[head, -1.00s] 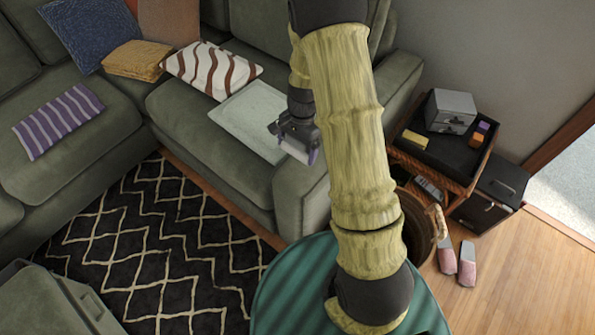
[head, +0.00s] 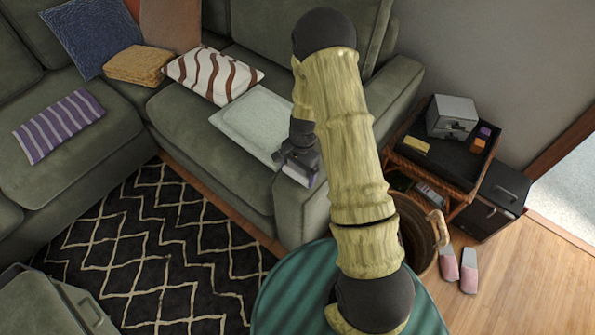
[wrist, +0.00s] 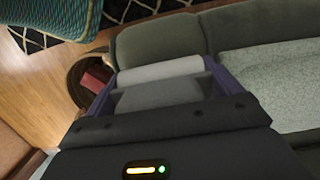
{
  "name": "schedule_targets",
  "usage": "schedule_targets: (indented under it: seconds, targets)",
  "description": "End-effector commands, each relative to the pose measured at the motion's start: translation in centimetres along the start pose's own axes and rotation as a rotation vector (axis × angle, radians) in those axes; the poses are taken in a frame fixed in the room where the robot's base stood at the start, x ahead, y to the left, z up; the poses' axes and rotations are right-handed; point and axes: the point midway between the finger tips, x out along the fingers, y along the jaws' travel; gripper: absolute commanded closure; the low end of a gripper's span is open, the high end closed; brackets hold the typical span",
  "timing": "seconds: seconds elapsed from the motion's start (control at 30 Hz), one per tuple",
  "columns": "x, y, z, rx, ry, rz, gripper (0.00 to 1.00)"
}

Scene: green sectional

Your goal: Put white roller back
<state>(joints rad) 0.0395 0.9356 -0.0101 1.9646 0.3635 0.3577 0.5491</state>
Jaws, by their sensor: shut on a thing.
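My gripper (head: 299,167) is shut on the white roller (head: 295,174) and holds it near the end of the green sofa, by the armrest. In the wrist view the roller (wrist: 160,70) lies crosswise between the two purple fingers of my gripper (wrist: 160,82). Its ends are partly hidden by the fingers. In the head view my arm stands in front of part of the sofa.
A wicker basket (head: 437,228) stands right of the armrest (head: 300,215). Beside it is a side table with a black tray (head: 450,155) holding a grey drawer box (head: 452,117). Pink slippers (head: 468,270) lie on the floor. A green-striped round top (head: 290,290) is in front.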

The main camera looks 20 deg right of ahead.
Motion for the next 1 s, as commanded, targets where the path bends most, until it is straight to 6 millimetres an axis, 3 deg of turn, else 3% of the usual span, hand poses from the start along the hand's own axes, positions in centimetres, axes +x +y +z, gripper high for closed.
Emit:
schedule_targets:
  seconds: [0.4, 0.43, 0.47, 0.8, 1.0]
  targets:
    - [0.7, -0.1, -0.1, -0.001, 0.001, -0.001, 0.46]
    - [0.6, -0.1, -0.1, -0.001, 0.001, -0.002, 0.04]
    - [0.5, -0.1, -0.1, -0.001, 0.001, -0.002, 0.0]
    - [-0.1, -0.1, -0.1, -0.001, 0.002, -0.002, 0.0]
    - [-2.9, -0.1, -0.1, -0.002, 0.005, -0.004, 0.0]
